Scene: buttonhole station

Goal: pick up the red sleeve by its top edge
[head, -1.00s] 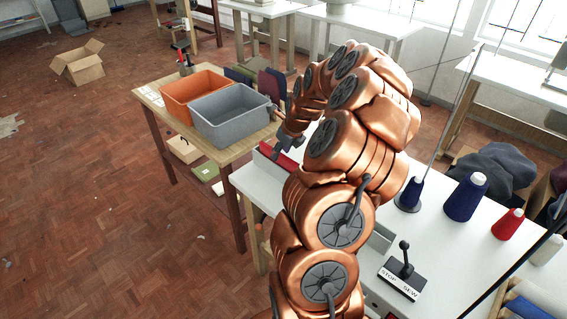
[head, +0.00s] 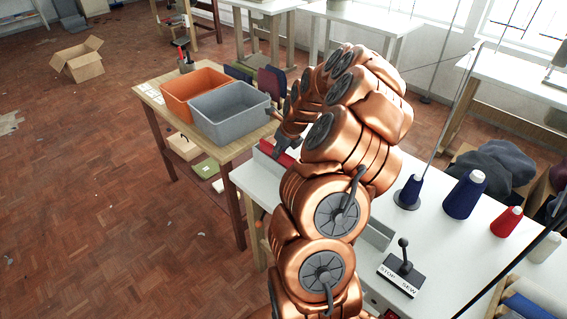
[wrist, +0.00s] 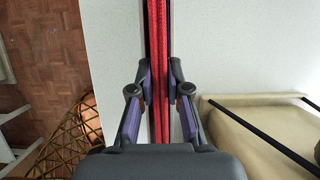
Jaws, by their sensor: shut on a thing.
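The red sleeve (wrist: 159,40) shows edge-on in the wrist view as a long narrow red strip running from the top of the picture down between the fingers. My gripper (wrist: 160,76) is shut on it, one finger on each side. Dark narrow strips run along the red one in the wrist view. I cannot tell whether the sleeve is clear of the holder.
A grey bin (head: 232,113) and an orange bin (head: 196,92) stand on the wooden table at left. Thread cones, a blue one (head: 465,195) and a red one (head: 507,221), and a stop/sew lever box (head: 402,268) are on the white table (head: 418,165).

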